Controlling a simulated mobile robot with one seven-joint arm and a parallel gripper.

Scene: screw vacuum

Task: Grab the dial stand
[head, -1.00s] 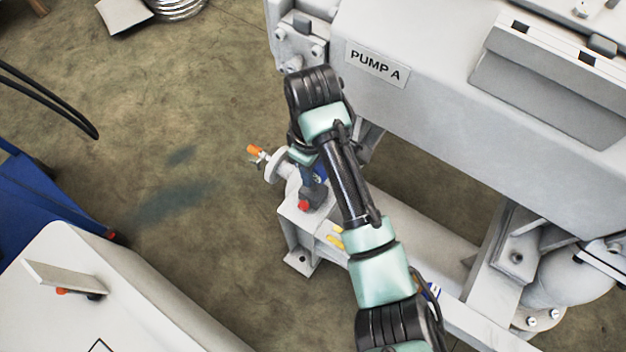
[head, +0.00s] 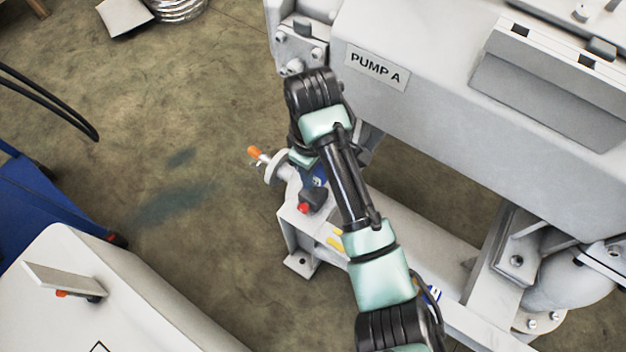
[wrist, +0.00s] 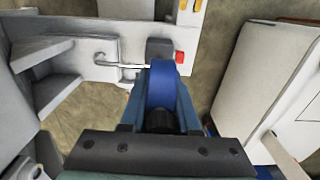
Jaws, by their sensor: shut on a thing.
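The dial stand (head: 313,197) shows in the head view as a dark grey block with a red knob, on the pale end plate of the machine's frame below Pump A. In the wrist view the dial stand (wrist: 159,48) shows its dark block, the red knob on the right and a blue part nearer to me. My gripper (wrist: 161,82) is shut on this blue part, with a finger at each side. In the head view my gripper (head: 312,166) is largely hidden by my wrist. I cannot tell whether the block is lifted off the plate.
The large pale housing labelled Pump A (head: 377,70) stands right behind my wrist. A thin metal rod (wrist: 100,62) lies left of the block. A white cabinet (head: 100,290) is at lower left, with open floor between.

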